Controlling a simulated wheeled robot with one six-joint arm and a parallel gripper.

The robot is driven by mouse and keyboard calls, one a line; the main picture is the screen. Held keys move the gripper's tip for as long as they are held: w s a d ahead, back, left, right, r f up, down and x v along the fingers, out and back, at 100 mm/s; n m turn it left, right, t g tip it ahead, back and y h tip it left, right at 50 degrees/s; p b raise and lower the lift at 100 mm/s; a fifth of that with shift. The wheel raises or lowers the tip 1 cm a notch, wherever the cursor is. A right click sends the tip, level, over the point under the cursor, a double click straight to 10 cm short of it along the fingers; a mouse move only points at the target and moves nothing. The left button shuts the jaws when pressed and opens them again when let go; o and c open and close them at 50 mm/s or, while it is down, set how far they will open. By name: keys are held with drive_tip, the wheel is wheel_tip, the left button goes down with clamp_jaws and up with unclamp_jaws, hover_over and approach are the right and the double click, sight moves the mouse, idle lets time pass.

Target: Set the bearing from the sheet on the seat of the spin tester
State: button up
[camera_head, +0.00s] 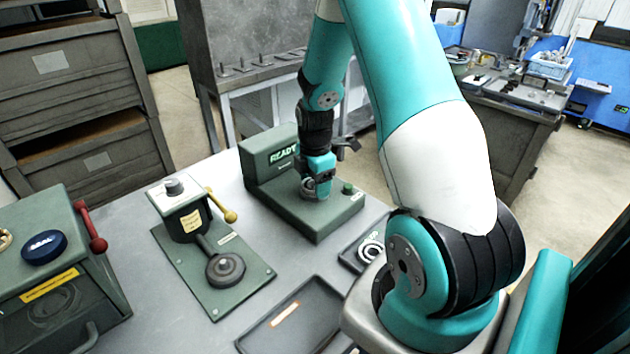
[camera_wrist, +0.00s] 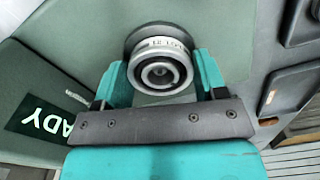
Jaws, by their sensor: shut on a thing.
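The spin tester (camera_head: 325,212) is a green machine with a lit READY display (camera_head: 284,154) and a green button (camera_head: 348,188). My gripper (camera_head: 316,184) is over its base, pointing down. In the wrist view, my gripper's teal fingers (camera_wrist: 160,66) are shut on the bearing (camera_wrist: 160,68), a silver ring with a dark bore and marks on its rim. The dark round seat (camera_wrist: 146,32) shows behind the bearing, which covers most of it. The bearing looks roughly over the seat; I cannot tell whether they touch.
A small dark tray (camera_head: 350,257) with ring parts lies right of the tester, and a larger dark tray (camera_head: 257,338) lies in front. A green fixture (camera_head: 243,297) with a yellow-knobbed lever stands left. A green box (camera_head: 110,290) with a red-knobbed lever is far left.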

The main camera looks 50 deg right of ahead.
drive_tip(key=shift+f, duration=0.2)
drive_tip(key=o, duration=1.1)
drive_tip(key=shift+r, duration=0.5)
wheel_tip(320, 180, up, 11)
drive_tip(key=a+r+m+y, duration=0.1)
drive_tip(key=a+r, duration=0.1)
drive_tip(key=a, duration=0.4)
drive_tip(key=a+r+m, duration=0.1)
drive_tip(key=a+r, duration=0.2)
drive_tip(key=a, duration=0.4)
drive_tip(key=s+a+r+m+y, duration=0.1)
drive_tip(key=s+a, duration=0.5)
drive_tip(key=s+a+r+m+y, duration=0.1)
drive_tip(key=s+a+m, duration=0.1)
drive_tip(key=s+a, duration=0.3)
drive_tip(key=s+a+r+m+y, duration=0.1)
drive_tip(key=s+a+r+m, duration=0.1)
drive_tip(key=s+a, duration=0.4)
drive_tip(key=shift+s+a+b, duration=0.2)
drive_tip(key=shift+a, duration=0.45)
drive_tip(key=shift+s+a+b, duration=0.15)
drive_tip(key=shift+a+b, duration=0.05)
drive_tip(key=shift+a, duration=0.4)
